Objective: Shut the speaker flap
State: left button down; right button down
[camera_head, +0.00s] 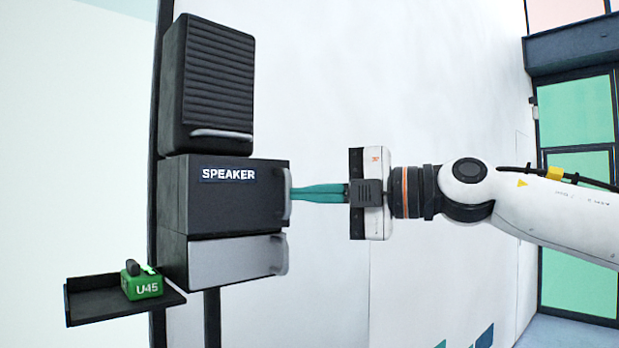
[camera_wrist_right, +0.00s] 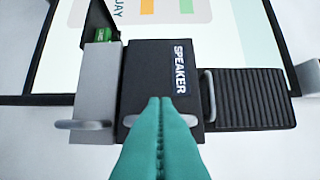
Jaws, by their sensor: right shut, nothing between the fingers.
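The speaker flap (camera_head: 235,205) is a dark panel with white "SPEAKER" lettering, in the middle of a stacked unit on a post. A pale upright handle (camera_head: 287,198) is at its right edge. My right gripper (camera_head: 292,191) is shut and empty, its teal fingers pointing left with the tips at the handle. I cannot tell whether they touch. In the right wrist view the shut fingertips (camera_wrist_right: 160,101) lie over the dark speaker flap (camera_wrist_right: 148,70) and hide part of its handle. No clear gap shows around the flap. My left gripper is not in view.
A ribbed dark box (camera_head: 215,80) with a handle is above the flap, and a grey panel (camera_head: 235,262) with a handle is below. Right of the unit is free room before a white wall.

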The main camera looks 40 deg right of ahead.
jog(key=shift+w+d, duration=0.1)
jog(key=shift+w, duration=0.3)
jog(key=w+y+p, duration=0.1)
jog(key=p, duration=0.1)
jog(key=w+d+n+g+p, duration=0.1)
jog(key=shift+d+f+y+p, duration=0.1)
jog(key=shift+d+y+p, duration=0.2)
jog(key=shift+y+p, duration=0.1)
jog(key=shift+s+a, duration=0.1)
jog(key=shift+a, duration=0.05)
